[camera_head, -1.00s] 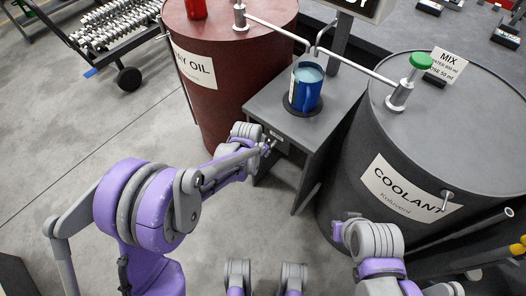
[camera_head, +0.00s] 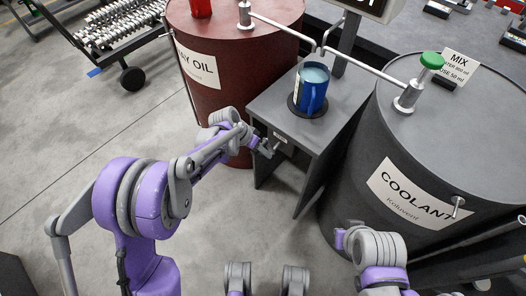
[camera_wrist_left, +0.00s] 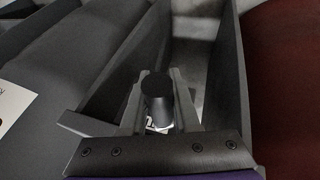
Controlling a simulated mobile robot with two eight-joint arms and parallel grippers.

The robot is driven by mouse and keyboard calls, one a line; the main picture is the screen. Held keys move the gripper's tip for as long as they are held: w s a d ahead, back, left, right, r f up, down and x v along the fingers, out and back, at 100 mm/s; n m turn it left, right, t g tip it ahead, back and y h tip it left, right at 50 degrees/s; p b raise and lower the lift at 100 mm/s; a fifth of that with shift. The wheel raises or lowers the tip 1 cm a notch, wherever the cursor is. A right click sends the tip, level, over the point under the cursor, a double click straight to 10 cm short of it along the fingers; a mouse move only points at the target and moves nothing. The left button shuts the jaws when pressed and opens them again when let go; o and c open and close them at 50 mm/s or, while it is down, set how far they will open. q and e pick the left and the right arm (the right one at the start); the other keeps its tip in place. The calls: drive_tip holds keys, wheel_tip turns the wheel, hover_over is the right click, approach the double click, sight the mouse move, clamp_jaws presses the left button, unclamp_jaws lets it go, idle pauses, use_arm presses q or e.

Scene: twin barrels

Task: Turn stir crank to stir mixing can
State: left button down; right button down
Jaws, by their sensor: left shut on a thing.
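The blue mixing can (camera_head: 312,97) stands upright on a dark round pad on the grey stand (camera_head: 270,98) between the two barrels. The crank is on the stand's front. Its dark cylindrical handle (camera_wrist_left: 158,98) shows between my fingers in the left wrist view. My left gripper (camera_head: 267,148) is at the stand's front, shut on this handle; its fingers (camera_wrist_left: 160,105) lie on either side of it. The rest of the crank is mostly hidden. My right arm's end (camera_head: 350,240) is low in front of the coolant barrel, and its fingers cannot be made out.
A red-brown oil barrel (camera_head: 235,65) stands left of the stand, and a dark grey coolant barrel (camera_head: 455,130) stands right. Pipes (camera_head: 365,66) with a spout pass above the can. A wheeled rack (camera_head: 115,35) is at the upper left. The left floor is clear.

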use_arm(q)
drive_tip(key=shift+s+f, duration=0.1)
drive_tip(key=shift+s, duration=0.05)
drive_tip(key=c, duration=0.7)
unclamp_jaws()
drive_tip(key=shift+o, duration=0.2)
drive_tip(key=p+v, duration=0.2)
drive_tip(key=v, duration=0.9)
drive_tip(key=shift+d, duration=0.1)
